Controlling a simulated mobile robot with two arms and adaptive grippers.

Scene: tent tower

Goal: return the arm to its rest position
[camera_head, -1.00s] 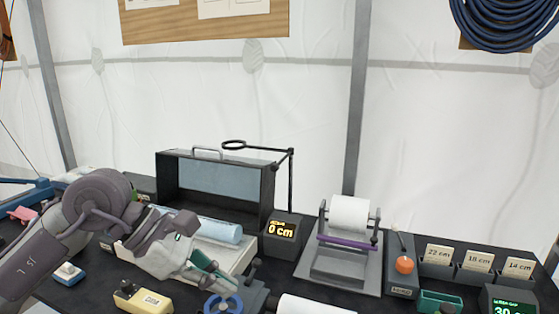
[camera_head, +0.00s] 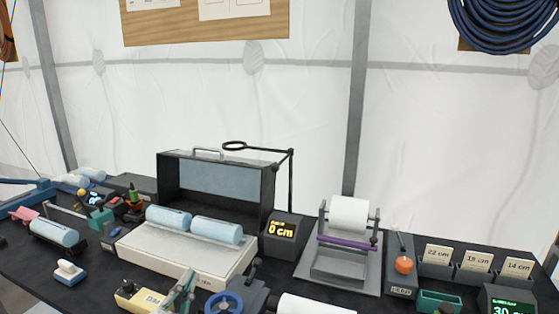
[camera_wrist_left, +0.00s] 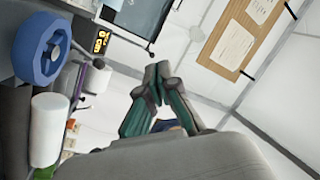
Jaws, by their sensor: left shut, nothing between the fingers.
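My left gripper (camera_head: 186,281) shows only by its green and grey fingers at the bottom edge of the head view. The rest of my left arm is out of that view. In the left wrist view, the gripper (camera_wrist_left: 157,80) is shut, with its tips together and nothing between them. It points up over the bench, clear of the objects. My right gripper is not in view.
A white tray (camera_head: 150,251) holds two blue rolls (camera_head: 216,230) before an open dark box (camera_head: 170,179). A display (camera_head: 282,229) reads 0 cm. A yellow block (camera_head: 140,297) and blue wheel (camera_head: 222,304) are near my gripper.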

